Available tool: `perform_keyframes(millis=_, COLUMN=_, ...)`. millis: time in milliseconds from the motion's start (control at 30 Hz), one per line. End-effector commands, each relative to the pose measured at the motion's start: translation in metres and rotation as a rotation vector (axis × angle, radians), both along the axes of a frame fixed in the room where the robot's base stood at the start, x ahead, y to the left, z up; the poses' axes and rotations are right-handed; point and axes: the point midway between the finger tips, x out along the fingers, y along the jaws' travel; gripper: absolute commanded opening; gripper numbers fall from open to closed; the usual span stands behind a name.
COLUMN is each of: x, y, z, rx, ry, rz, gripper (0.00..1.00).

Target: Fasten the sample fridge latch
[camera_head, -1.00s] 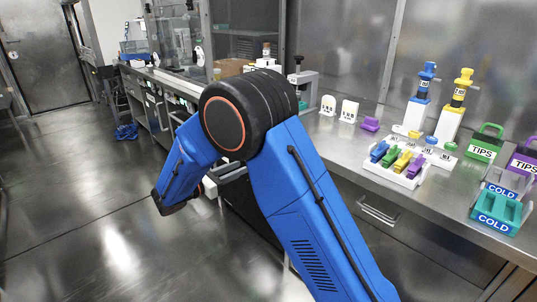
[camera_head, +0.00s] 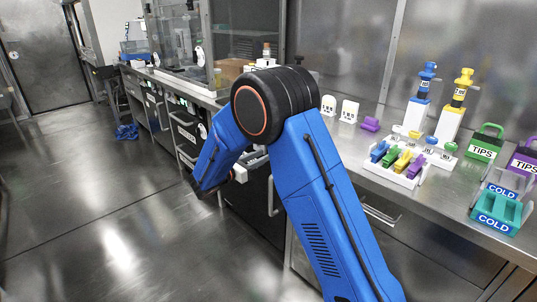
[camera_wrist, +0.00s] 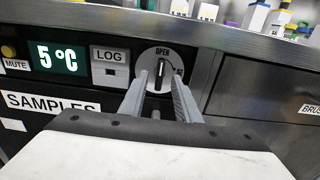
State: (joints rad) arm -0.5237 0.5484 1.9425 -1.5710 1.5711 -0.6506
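The sample fridge front shows in the wrist view as a dark panel with a "SAMPLES" label (camera_wrist: 50,103). Its latch is a round light dial (camera_wrist: 150,56) with a dark upright knob (camera_wrist: 159,76), pointing up at the word "OPEN". My gripper (camera_wrist: 160,82) is open, with one finger on each side of the knob. Both fingertips overlap the dial in the picture. I cannot tell whether either finger touches the knob.
A "5 °C" display (camera_wrist: 58,58) and a "LOG" plate (camera_wrist: 110,60) sit left of the dial. A steel drawer front (camera_wrist: 265,95) is at the right.

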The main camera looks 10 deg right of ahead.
Motion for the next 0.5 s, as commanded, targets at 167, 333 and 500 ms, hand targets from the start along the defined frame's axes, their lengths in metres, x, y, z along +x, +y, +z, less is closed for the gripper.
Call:
perform_keyframes(millis=167, x=0.013, y=-0.023, z=0.0, rx=0.0, ry=0.0, rz=-0.002, gripper=0.3)
perform_keyframes(millis=333, x=0.019, y=-0.034, z=0.0, rx=0.001, ry=0.0, rz=-0.001, gripper=0.3)
perform_keyframes(millis=500, x=0.021, y=-0.037, z=0.0, rx=0.001, ry=0.0, rz=0.0, gripper=0.3)
